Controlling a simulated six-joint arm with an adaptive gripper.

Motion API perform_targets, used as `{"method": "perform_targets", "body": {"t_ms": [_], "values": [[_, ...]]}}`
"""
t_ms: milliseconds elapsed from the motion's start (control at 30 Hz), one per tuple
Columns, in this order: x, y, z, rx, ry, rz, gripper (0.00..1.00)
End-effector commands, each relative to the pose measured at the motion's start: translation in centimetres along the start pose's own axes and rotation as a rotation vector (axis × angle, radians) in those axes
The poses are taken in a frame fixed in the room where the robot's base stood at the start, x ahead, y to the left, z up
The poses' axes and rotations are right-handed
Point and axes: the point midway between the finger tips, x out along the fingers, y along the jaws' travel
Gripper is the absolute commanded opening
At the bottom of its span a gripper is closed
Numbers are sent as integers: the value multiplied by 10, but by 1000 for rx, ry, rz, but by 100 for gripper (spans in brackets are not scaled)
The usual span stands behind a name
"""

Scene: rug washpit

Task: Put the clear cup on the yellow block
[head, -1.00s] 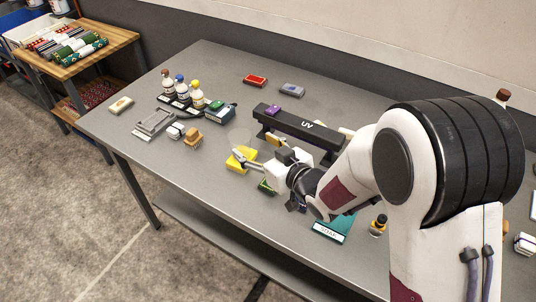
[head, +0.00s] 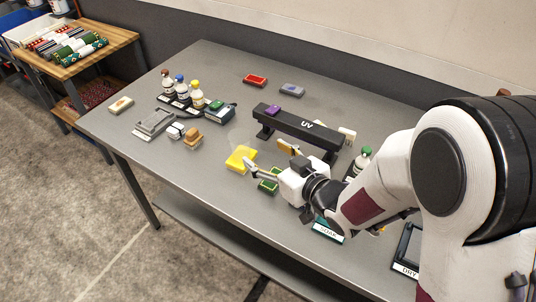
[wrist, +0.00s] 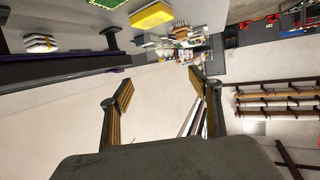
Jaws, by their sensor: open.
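The yellow block (head: 241,159) lies on the grey table left of my gripper (head: 268,156), and it also shows in the wrist view (wrist: 152,16). The clear cup (head: 242,139) is a very faint see-through shape just above the block in the head view. It seems to stand on the block, but its base is too faint to be sure. My gripper is open and empty, to the right of the block and apart from it. In the wrist view, nothing is between the open fingers (wrist: 160,88).
A green sponge (head: 268,182) lies beside my gripper. The black UV bar (head: 306,125) stands behind it. The table's front left is clear.

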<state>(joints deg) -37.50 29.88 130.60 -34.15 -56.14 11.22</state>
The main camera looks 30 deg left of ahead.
Motion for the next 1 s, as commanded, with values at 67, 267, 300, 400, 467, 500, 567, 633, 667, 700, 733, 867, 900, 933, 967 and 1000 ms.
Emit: {"method": "perform_targets", "body": {"t_ms": [67,267,300,400,467,500,567,633,667,700,733,867,900,933,967,1000], "values": [[0,0,0,0,0,0,63],[0,0,0,0,0,0,63],[0,0,0,0,0,0,63],[0,0,0,0,0,1,63],[0,1,0,0,-1,3,63],[-1,3,-1,-1,-3,8,63],[-4,7,-2,-2,-8,19,63],[-8,14,-4,-3,-17,38,63],[-11,18,-6,-4,-22,50,63],[-15,25,-8,-5,-30,68,63],[-18,31,-9,-6,-39,83,63],[-40,59,-16,-5,-79,164,63],[-48,68,-18,-4,-94,192,63],[-55,75,-20,-1,-105,214,63],[-62,83,-21,2,-117,236,63],[-72,91,-22,6,-134,264,63]]}}
